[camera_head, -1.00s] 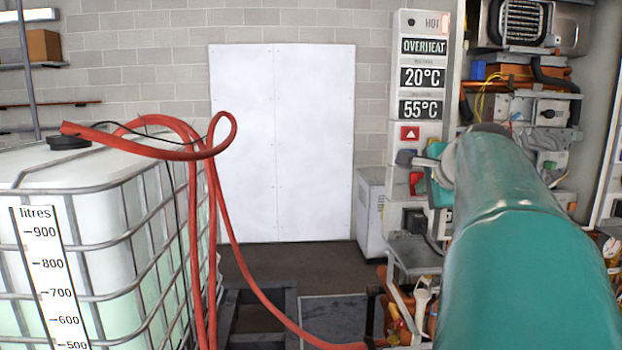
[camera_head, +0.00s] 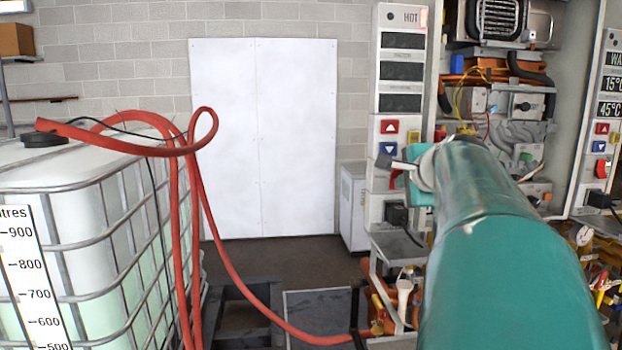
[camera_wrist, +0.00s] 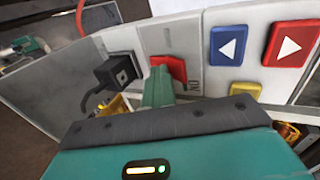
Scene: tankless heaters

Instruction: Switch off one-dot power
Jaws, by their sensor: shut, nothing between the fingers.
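The heater panel with one dot (camera_head: 379,105) stands left of my arm in the head view. Its three display windows are dark, and a light glows beside "HOT" at its top. Its red power switch (camera_wrist: 172,66), beside an "ON" mark, shows in the wrist view; in the head view the red switch (camera_head: 396,179) is partly hidden by my gripper. My gripper (camera_wrist: 158,74) is shut and empty, its fingertips right at the switch. I cannot tell whether they touch it. Its grey tip also shows in the head view (camera_head: 386,162).
Red (camera_wrist: 291,44) and blue (camera_wrist: 228,43) arrow buttons sit beside the switch. A black plug (camera_wrist: 120,70) with a cable is on its other side. Another panel (camera_head: 611,90) with lit displays stands at far right. A caged tank (camera_head: 90,200) and red hose stand left.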

